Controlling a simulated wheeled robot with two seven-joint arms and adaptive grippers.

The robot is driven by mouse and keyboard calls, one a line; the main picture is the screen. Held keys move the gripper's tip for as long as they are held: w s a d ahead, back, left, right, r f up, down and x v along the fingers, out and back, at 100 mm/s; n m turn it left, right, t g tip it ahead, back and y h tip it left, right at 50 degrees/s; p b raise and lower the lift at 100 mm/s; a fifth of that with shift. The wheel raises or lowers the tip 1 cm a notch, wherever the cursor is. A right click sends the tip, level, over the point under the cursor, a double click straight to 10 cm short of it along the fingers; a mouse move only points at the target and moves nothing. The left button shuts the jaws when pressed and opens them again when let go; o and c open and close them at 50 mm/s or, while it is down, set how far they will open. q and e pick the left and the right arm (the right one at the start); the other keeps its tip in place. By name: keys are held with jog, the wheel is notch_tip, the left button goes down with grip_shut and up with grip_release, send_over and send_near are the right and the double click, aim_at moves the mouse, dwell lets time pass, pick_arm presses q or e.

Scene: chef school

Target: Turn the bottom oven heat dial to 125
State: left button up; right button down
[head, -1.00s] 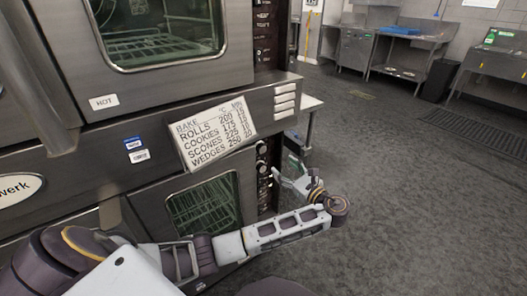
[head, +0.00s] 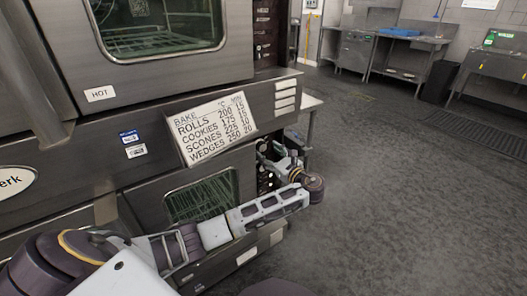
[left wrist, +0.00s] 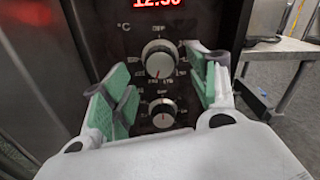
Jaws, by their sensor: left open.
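In the left wrist view, the bottom oven's black control panel (left wrist: 205,20) carries a silver heat dial (left wrist: 160,60) marked °C, with OFF at its top. A second, smaller dial (left wrist: 163,113) sits below it. The heat dial's exact setting is too small to read. My left gripper (left wrist: 162,74) is open, its green-padded fingers to the left and right of the heat dial, with no clear grip on it. In the head view, my left gripper (head: 276,158) is at the panel beside the bottom oven door (head: 150,205), and the dials are mostly hidden. My right gripper is not in view.
A red lit clock (left wrist: 158,2) is above the dials. A bake chart (head: 215,128) hangs on the oven front, and the top oven (head: 165,60) is above. A table (head: 308,110) stands behind the oven's right side. The floor to the right is clear.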

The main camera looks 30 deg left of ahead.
aim_at(263, 148)
pick_arm(q)
jog(key=x, duration=0.3)
jog(key=shift+w+a+b, duration=0.15)
jog(key=shift+a+b, duration=0.15)
jog(key=shift+b, duration=0.1)
jog(key=shift+a, duration=0.15)
jog(key=shift+w+a, duration=0.1)
jog(key=shift+a, duration=0.05)
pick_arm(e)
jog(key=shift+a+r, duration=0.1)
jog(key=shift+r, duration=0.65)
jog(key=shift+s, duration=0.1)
pick_arm(q)
jog(key=c, duration=0.9)
jog(key=shift+c, duration=0.5)
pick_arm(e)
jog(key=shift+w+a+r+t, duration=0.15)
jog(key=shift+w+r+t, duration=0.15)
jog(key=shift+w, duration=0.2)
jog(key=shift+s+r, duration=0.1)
